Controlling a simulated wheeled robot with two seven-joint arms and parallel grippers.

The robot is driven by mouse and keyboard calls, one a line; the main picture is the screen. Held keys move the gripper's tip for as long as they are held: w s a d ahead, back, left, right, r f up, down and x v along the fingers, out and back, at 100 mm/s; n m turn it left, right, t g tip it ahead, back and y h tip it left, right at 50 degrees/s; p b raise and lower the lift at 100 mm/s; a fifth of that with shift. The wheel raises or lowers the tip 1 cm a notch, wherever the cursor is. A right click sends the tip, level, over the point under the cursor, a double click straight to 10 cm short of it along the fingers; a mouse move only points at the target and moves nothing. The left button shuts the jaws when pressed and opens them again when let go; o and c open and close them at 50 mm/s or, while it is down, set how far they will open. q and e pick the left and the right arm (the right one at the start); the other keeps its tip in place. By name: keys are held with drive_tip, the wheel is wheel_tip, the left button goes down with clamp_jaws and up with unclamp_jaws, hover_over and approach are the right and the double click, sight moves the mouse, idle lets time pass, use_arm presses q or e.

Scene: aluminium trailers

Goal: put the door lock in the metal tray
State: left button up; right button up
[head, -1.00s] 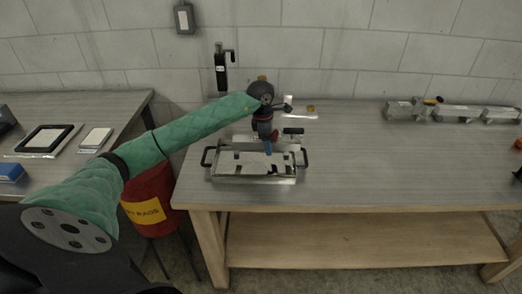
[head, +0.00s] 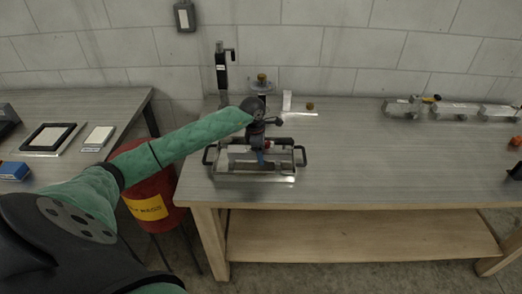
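The metal tray (head: 228,178) is a shallow silver rectangle with a dark handle at each end, near the left front of the middle bench. My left arm reaches in from the left, and my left gripper (head: 262,160) points down over the tray's middle. Its blue fingertip area is small and partly hidden by the wrist, so I cannot tell whether the fingers are open or hold anything. Light and dark shapes show inside the tray, too small to identify. I cannot pick out the door lock with certainty. My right gripper is not in view.
A black upright tool (head: 221,68) and a round clear-based item (head: 262,84) stand behind the tray. Silver metal parts (head: 405,107) lie at the back right. The middle right of the bench is clear. A red rag bin (head: 150,185) stands between the benches.

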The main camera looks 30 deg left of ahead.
use_arm(q)
drive_tip(key=o, duration=1.4)
drive_tip(key=shift+o, duration=0.6)
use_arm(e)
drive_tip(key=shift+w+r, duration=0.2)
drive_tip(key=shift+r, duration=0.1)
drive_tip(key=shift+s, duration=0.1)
